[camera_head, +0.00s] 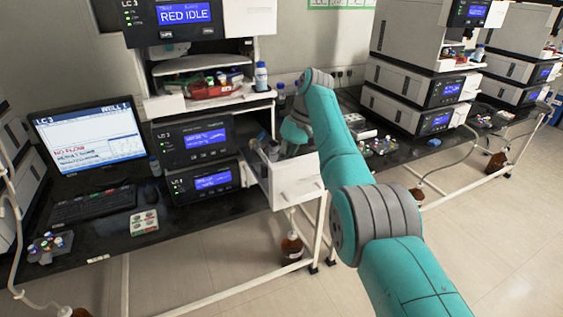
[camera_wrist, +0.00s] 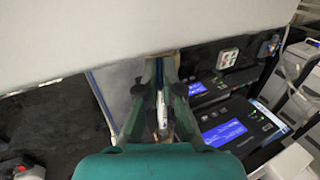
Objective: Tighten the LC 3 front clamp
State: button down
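The LC 3 stack (camera_head: 205,140) stands on the left bench, with a "RED IDLE" screen at its top. A white open-topped drawer or box (camera_head: 298,184) sticks out at its right side. My arm reaches in from the right, and its wrist hangs over this box. The head view does not show my fingertips clearly. In the wrist view my gripper (camera_wrist: 160,82) has its two dark fingers either side of a slim white tube-like part (camera_wrist: 162,115) with small markings. I cannot tell whether the fingers press on it. I cannot make out the front clamp.
A brown bottle (camera_head: 292,248) stands below the box. A large pale panel (camera_wrist: 130,35) fills the upper wrist view, close to my fingers.

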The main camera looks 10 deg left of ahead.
jog(key=c, duration=1.3)
grip_release()
jog(key=shift+c, duration=0.2)
notch_tip(320, 180, up, 10)
jog(key=shift+f, duration=0.1)
